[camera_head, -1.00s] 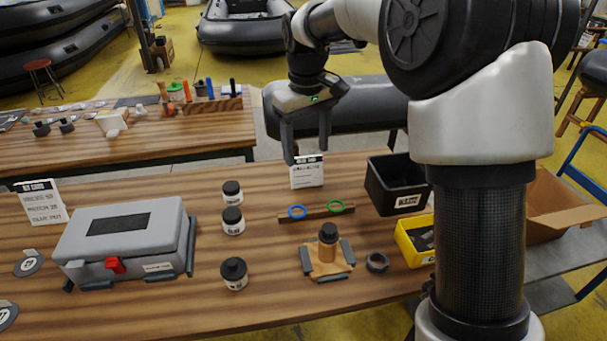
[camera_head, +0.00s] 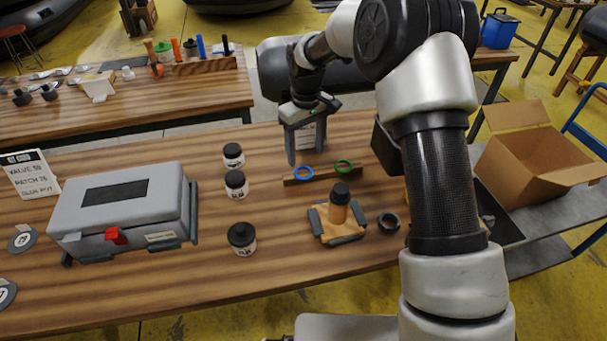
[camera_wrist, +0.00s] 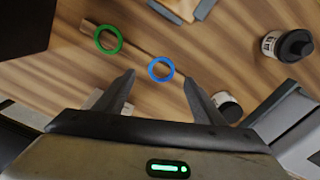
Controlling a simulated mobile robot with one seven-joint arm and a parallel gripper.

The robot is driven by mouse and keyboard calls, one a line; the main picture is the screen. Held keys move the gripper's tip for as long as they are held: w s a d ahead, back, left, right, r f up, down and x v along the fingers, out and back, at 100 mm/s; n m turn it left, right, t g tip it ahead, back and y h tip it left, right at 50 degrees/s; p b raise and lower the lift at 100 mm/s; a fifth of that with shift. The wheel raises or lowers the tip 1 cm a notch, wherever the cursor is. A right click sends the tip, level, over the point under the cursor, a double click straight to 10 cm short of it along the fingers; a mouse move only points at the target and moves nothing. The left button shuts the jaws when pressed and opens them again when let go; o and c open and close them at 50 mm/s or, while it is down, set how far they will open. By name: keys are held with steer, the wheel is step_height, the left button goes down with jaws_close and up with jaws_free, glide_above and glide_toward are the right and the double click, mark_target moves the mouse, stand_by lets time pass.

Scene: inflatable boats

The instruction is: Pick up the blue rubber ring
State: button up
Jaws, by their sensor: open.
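The blue rubber ring (camera_head: 304,173) lies at the left end of a narrow wooden strip on the table. A green ring (camera_head: 343,166) lies on the same strip to its right. My gripper (camera_head: 306,156) is open and empty, above and just behind the strip in the head view. In the wrist view the blue ring (camera_wrist: 161,69) shows just beyond and between the two open fingertips (camera_wrist: 158,77), apart from them. The green ring (camera_wrist: 108,39) is to its left there.
Several dark-lidded jars (camera_head: 236,184) stand left of the strip, beside a grey case (camera_head: 122,212). A black bin stands right, partly hidden by my arm.

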mark_target(303, 174)
steer(key=shift+w+a+f, duration=0.1)
steer(key=shift+a+f, duration=0.05)
steer(key=shift+f, duration=1.4)
steer(key=shift+a+f, duration=0.15)
steer(key=shift+f, duration=1.4)
steer(key=shift+f, duration=0.1)
steer(key=shift+b, duration=0.3)
steer(key=shift+c, duration=0.3)
steer(key=c, duration=0.7)
